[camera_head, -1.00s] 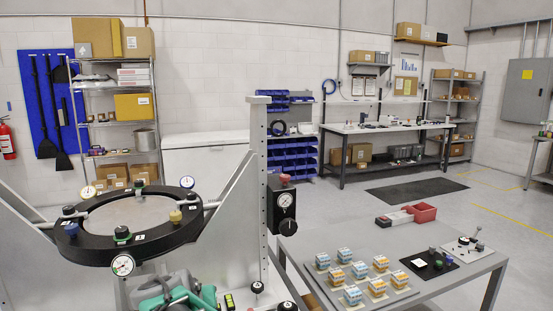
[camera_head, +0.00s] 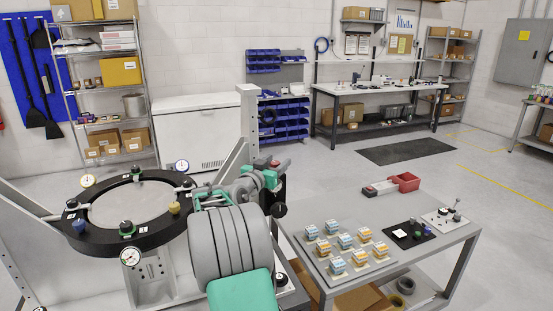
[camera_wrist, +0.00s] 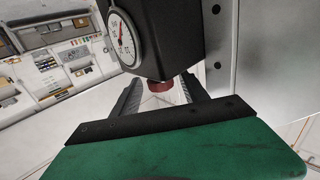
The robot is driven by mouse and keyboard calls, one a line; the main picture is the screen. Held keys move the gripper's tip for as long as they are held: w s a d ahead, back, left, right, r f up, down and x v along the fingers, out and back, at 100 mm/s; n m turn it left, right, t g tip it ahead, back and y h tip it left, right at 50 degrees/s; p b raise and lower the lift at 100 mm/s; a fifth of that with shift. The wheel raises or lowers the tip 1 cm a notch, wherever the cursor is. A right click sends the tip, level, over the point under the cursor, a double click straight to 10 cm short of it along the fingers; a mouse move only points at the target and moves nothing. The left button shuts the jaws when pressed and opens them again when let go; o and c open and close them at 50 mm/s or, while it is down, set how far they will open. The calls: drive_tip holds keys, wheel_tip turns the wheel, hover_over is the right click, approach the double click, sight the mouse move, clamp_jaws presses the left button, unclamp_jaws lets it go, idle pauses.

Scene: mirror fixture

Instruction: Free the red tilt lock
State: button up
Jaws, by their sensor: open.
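The red tilt lock (camera_wrist: 160,87) is a small red knob on the black housing (camera_wrist: 170,45), which carries a white dial gauge (camera_wrist: 124,38). In the wrist view the knob appears between the two fingers of my gripper (camera_wrist: 161,80), which are open and apart. No contact with either finger is visible. In the head view my gripper (camera_head: 272,170) is at the housing beside the grey upright (camera_head: 249,120), and my arm hides most of the housing. The black mirror ring (camera_head: 82,235) is left of my arm, with coloured knobs and dial gauges around it.
The grey upright stands close beside my gripper. The floor behind the table is open.

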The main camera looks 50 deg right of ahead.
drive_tip(key=c, duration=0.7)
clamp_jaws()
